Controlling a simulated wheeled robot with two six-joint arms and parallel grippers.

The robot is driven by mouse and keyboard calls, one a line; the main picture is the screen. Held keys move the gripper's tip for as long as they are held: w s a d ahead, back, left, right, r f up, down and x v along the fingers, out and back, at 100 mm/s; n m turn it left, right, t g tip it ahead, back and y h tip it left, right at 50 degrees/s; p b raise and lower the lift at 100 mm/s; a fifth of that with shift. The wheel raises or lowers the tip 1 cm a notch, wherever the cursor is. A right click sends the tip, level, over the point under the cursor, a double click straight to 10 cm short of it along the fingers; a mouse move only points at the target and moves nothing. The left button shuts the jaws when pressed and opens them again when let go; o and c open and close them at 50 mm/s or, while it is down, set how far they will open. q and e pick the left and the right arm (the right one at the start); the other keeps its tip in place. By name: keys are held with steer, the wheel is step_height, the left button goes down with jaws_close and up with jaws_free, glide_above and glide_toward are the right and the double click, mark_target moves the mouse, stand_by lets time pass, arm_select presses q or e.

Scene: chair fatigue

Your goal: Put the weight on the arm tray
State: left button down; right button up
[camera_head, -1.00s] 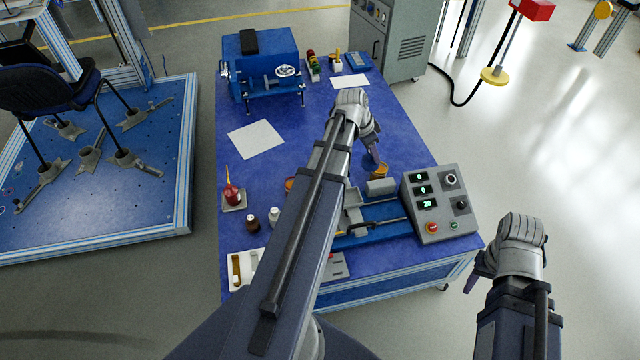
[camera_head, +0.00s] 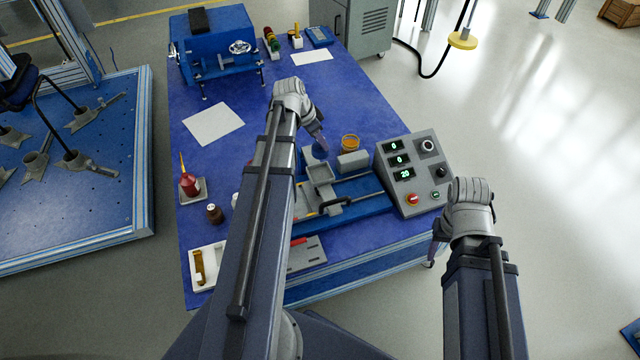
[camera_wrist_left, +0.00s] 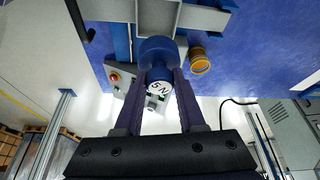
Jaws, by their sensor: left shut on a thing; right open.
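My left gripper (camera_head: 319,145) is shut on a blue round weight (camera_wrist_left: 157,50) marked "5 N". The weight also shows in the head view as a small blue shape (camera_head: 320,153), partly hidden by the fingers. The arm tray, a grey open tray (camera_head: 319,173) on the blue bench device, is right beside the weight, toward the front of the table. In the left wrist view the tray (camera_wrist_left: 185,15) is at the top edge, overlapped by the weight; I cannot tell whether they touch. My right gripper (camera_head: 438,245) is open and empty, off the table's right front.
A yellow-orange cup (camera_head: 350,143) and a grey block (camera_head: 353,161) are close to the right of the weight. A control box (camera_head: 412,172) with green digits stands at the right.

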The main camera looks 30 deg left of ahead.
arm_select(q)
steer(key=shift+f, duration=0.3)
steer(key=b, duration=1)
glide_above(320, 176)
step_height(320, 176, down, 10)
steer(key=shift+w+f, duration=0.1)
steer(key=shift+w, duration=0.05)
steer(key=c, duration=1)
jaws_free()
steer(key=o, duration=0.5)
